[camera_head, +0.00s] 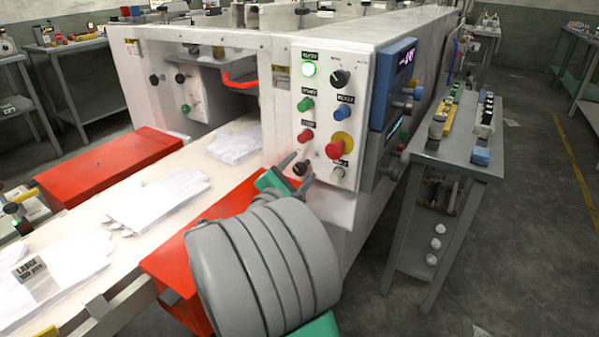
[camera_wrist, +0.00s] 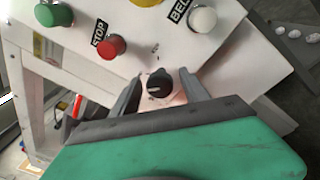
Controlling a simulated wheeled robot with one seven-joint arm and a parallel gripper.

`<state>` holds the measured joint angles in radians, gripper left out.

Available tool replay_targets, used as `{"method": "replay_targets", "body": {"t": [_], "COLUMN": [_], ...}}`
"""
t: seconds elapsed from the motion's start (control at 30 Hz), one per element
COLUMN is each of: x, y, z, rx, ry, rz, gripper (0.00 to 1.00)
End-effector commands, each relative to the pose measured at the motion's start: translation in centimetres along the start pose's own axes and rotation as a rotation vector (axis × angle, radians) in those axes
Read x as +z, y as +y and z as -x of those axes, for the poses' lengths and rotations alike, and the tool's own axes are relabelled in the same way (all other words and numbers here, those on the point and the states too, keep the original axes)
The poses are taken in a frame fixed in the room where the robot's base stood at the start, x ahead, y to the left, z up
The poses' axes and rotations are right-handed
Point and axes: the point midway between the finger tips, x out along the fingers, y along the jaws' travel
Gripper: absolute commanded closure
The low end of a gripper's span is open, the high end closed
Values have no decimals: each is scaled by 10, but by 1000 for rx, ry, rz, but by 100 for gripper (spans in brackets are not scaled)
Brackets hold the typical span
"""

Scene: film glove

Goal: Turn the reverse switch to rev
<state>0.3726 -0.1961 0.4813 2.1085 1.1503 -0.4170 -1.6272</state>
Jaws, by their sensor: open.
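The reverse switch is a black rotary knob (camera_head: 300,168) low on the white control panel (camera_head: 331,62), below the red stop button. It shows in the wrist view (camera_wrist: 159,84) with a light pointer mark towards the left. My gripper (camera_head: 293,172) is at the panel, with one finger on each side of the knob. In the wrist view my gripper (camera_wrist: 157,92) is open, with gaps between both fingers and the knob. The knob's label cannot be read.
A conveyor (camera_head: 120,215) with white gloves lies left. A grey side table (camera_head: 450,160) stands right.

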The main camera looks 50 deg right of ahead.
Motion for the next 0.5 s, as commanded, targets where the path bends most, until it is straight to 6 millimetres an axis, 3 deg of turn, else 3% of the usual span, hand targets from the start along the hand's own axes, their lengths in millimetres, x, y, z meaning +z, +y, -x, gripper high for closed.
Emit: {"method": "replay_targets", "body": {"t": [0.2, 0.5], "x": [0, 0], "y": [0, 0], "z": [-1, -1], "rx": [0, -1], "ry": [1, 1], "rz": [0, 0], "gripper": [47, 70]}}
